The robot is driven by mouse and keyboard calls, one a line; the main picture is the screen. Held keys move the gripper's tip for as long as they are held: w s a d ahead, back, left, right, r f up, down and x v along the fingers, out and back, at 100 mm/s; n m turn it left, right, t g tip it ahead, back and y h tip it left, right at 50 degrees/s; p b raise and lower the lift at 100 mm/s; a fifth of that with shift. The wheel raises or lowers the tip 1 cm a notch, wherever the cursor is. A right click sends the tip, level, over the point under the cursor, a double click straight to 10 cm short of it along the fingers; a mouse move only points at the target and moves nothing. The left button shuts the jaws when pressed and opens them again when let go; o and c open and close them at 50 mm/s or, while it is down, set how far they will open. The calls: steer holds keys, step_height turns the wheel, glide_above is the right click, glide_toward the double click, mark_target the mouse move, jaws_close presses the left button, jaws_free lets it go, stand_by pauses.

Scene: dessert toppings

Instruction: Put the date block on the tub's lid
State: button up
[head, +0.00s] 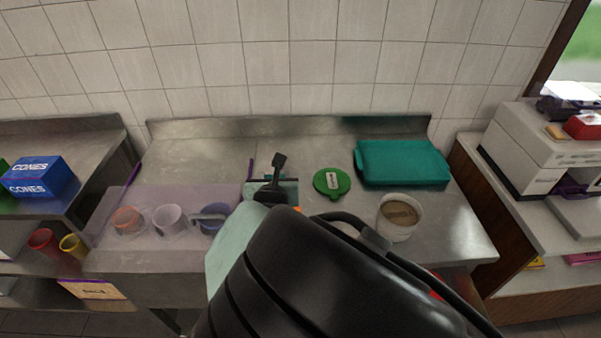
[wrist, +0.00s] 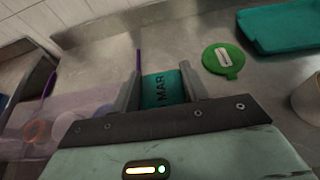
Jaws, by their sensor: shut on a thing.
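The date block (wrist: 164,89) is teal with dark letters reading "MAR" in the wrist view. My gripper (wrist: 161,75) is shut on it, with one grey finger on each side. In the head view my arm hides most of the gripper, and I cannot tell how high the block is. The tub's lid (head: 332,182) is a round green disc with a white label, lying on the steel counter to the right of my gripper. It also shows in the wrist view (wrist: 223,60), apart from the block. The white tub (head: 400,217), with brownish contents, stands right of the lid.
A teal tray (head: 403,162) lies behind the tub. Several cups, including a blue one (head: 214,217), stand at the left on a translucent purple mat (head: 190,194). A tiled wall (head: 290,60) bounds the back. Bare counter surrounds the lid.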

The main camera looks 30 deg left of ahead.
step_height(320, 180, down, 9)
steer(key=b, duration=0.4)
steer(key=shift+f+b, duration=0.1)
steer(key=shift+b, duration=0.2)
steer(key=shift+f, duration=0.2)
steer(key=o, duration=1)
steer(key=shift+r, duration=0.1)
